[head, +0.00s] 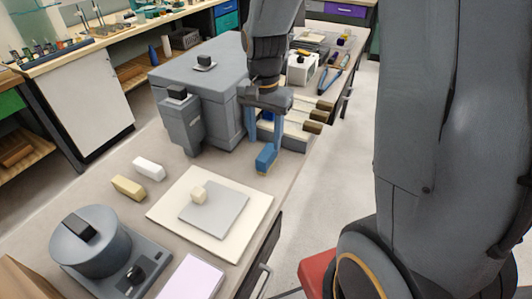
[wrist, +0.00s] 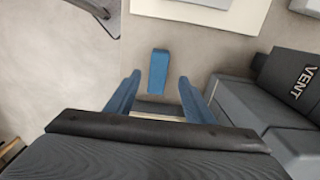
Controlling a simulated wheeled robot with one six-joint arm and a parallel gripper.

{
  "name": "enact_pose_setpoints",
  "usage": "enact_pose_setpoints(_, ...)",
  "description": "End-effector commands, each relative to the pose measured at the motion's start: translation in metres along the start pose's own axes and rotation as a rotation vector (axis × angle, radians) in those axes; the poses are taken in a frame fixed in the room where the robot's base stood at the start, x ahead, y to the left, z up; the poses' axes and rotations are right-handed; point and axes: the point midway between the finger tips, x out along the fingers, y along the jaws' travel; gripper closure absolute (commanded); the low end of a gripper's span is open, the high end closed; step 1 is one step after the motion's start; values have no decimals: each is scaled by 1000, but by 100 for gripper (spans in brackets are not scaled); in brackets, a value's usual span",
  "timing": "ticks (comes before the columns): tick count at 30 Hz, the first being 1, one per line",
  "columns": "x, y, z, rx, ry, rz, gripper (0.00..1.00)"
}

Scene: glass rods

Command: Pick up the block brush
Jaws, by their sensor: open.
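The block brush (head: 266,158) appears to be the small blue block with a tan lower edge on the bench, near the front edge. It also shows in the wrist view (wrist: 158,68) as a plain blue oblong. My gripper (head: 264,142) is above it, pointing down, with its two blue fingers apart. In the wrist view my gripper (wrist: 159,82) is open and empty, and the brush lies in line with the gap between the fingertips. I cannot tell how far below the fingertips the brush is.
A grey furnace-like box (head: 215,75) stands close behind and left of my gripper; its side marked VENT (wrist: 303,82) is near in the wrist view. Wooden-handled tools (head: 318,116) stick out to the right. A cream board (head: 170,210) lies in front. Bench between is clear.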

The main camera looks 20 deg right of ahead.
Motion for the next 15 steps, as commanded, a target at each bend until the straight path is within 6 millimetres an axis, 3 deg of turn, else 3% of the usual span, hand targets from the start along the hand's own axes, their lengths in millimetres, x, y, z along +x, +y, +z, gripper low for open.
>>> enact_pose_setpoints(15, 50, 4, -7, -1, -2, 2, 52)
